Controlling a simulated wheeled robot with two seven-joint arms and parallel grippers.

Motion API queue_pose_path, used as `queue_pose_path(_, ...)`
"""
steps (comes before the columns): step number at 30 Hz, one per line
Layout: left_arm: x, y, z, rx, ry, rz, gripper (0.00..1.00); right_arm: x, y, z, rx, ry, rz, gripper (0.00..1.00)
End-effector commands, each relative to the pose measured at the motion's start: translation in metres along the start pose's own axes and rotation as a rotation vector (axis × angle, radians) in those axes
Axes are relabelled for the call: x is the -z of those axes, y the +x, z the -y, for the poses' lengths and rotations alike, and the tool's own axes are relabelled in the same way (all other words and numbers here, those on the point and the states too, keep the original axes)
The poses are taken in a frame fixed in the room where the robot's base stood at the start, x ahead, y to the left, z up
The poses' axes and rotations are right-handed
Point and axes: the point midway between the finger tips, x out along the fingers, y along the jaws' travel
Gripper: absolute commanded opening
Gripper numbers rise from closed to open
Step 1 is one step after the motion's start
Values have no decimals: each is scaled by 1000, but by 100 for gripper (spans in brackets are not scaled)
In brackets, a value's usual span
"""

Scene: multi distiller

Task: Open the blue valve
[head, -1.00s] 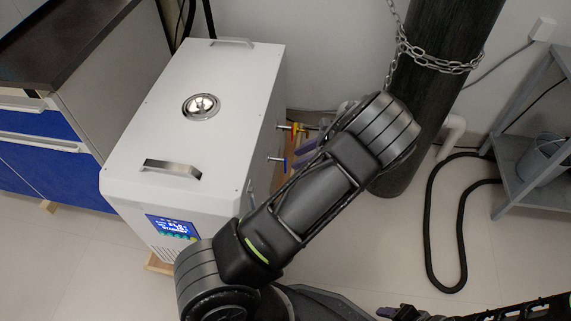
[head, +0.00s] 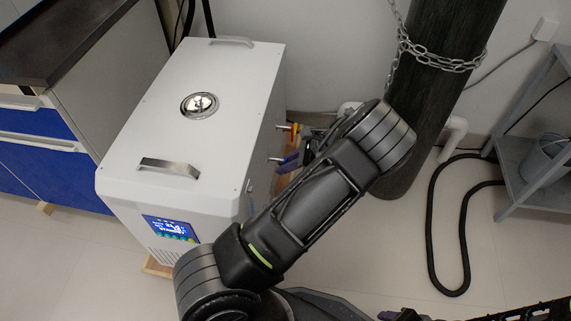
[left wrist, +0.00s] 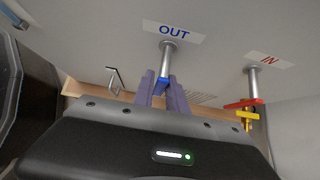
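The blue valve (left wrist: 163,79) sits on the spout under the OUT label in the left wrist view, with a finger on either side of it. My left gripper (left wrist: 162,92) has two purple fingers at the valve; I cannot tell whether they press on its handle. In the head view the fingers of my left gripper (head: 290,160) are beside the white machine (head: 203,150), partly hidden by my forearm. The blue valve is mostly hidden there. A small part of my right gripper (head: 390,315) shows at the bottom edge, its fingers unclear.
The red valve (left wrist: 243,104) with a yellow part is under the IN label, right of the blue valve. A dark column (head: 430,95) with a chain stands right of the machine. A black hose (head: 433,220) lies on the floor near a grey shelf (head: 530,160).

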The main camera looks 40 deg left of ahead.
Motion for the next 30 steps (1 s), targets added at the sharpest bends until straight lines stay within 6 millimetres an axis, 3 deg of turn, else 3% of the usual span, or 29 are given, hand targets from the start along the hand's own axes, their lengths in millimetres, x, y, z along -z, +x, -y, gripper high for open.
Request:
queue_pose_path(6,0,0,0,0,0,0,0,0,0,0,0,0,0,57)
queue_pose_path(30,-1,-2,1,60,-56,0,0,-1,-8,2,0,0,4,57)
